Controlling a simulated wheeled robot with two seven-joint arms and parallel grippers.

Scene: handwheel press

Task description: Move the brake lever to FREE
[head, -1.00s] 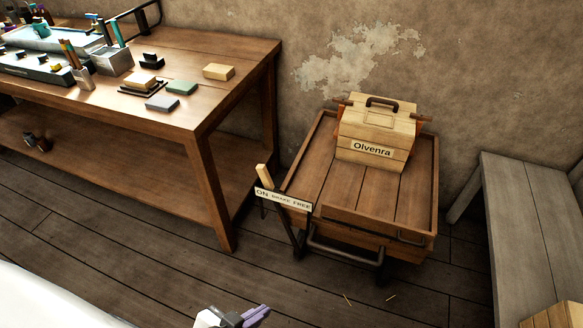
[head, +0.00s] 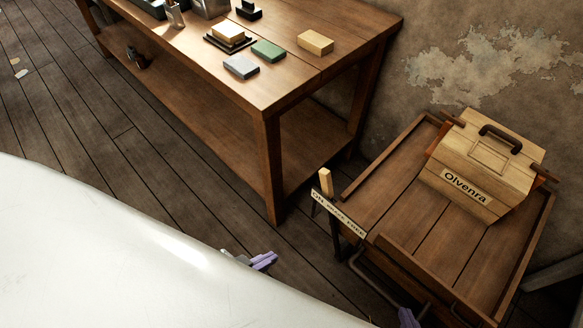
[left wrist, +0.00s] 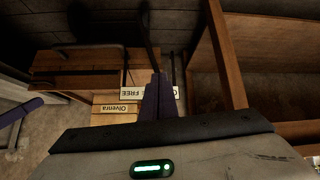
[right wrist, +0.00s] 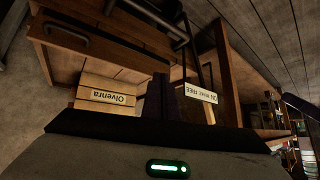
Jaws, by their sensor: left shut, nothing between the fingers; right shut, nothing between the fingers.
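The brake lever's pale wooden handle (head: 325,183) stands upright at the cart's left front corner, by the ON end of the white ON–BRAKE–FREE plate (head: 340,216). The plate also shows upside down in the left wrist view (left wrist: 133,93) and the right wrist view (right wrist: 200,92). My left gripper (head: 265,261) is shut and empty, low and to the left of the lever, apart from it. My right gripper (head: 408,318) is shut and empty at the bottom edge, below and right of the plate. Its lower part is cut off by the frame.
The wooden cart (head: 405,210) carries a wooden box labelled Olvenra (head: 480,170). A dark push bar (head: 372,282) runs along its front. The workbench (head: 290,85) with several blocks stands to the left. Bare floor (head: 150,175) lies between my white body and the bench.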

